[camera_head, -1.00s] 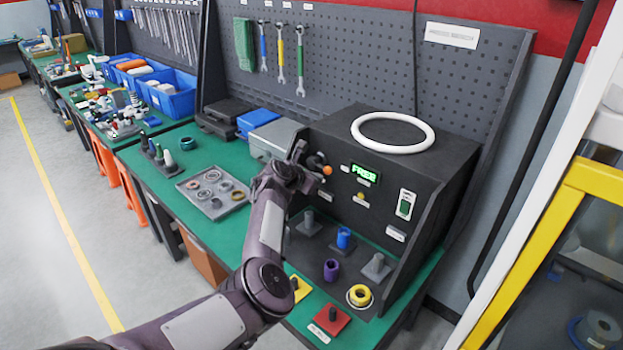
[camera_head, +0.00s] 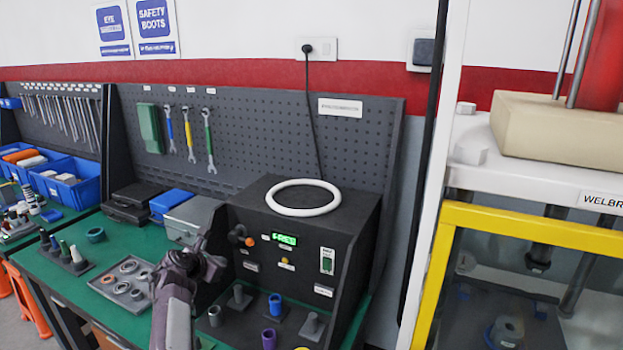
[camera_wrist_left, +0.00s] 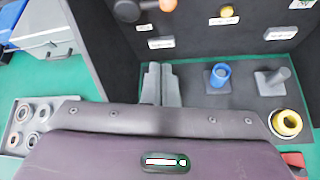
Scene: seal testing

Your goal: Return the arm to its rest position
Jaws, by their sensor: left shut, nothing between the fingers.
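My left arm comes up from the bottom of the head view, and its gripper (camera_head: 206,243) is in front of the left side of the black test box (camera_head: 318,240). In the left wrist view the two fingers of the gripper (camera_wrist_left: 161,85) are together with nothing between them. Beyond them stand a blue cylinder on a post (camera_wrist_left: 219,75), a grey post (camera_wrist_left: 275,78) and a yellow ring (camera_wrist_left: 287,122). The box has a lit green display (camera_head: 285,240) and a white ring (camera_head: 303,197) on top. My right gripper is not in view.
A grey tray of rings (camera_head: 122,283) lies on the green bench left of the arm. A grey case (camera_head: 190,220) and a blue case (camera_head: 171,203) stand behind. A purple cylinder (camera_head: 269,339) stands in front of the box. A yellow-framed machine (camera_head: 428,270) is at right.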

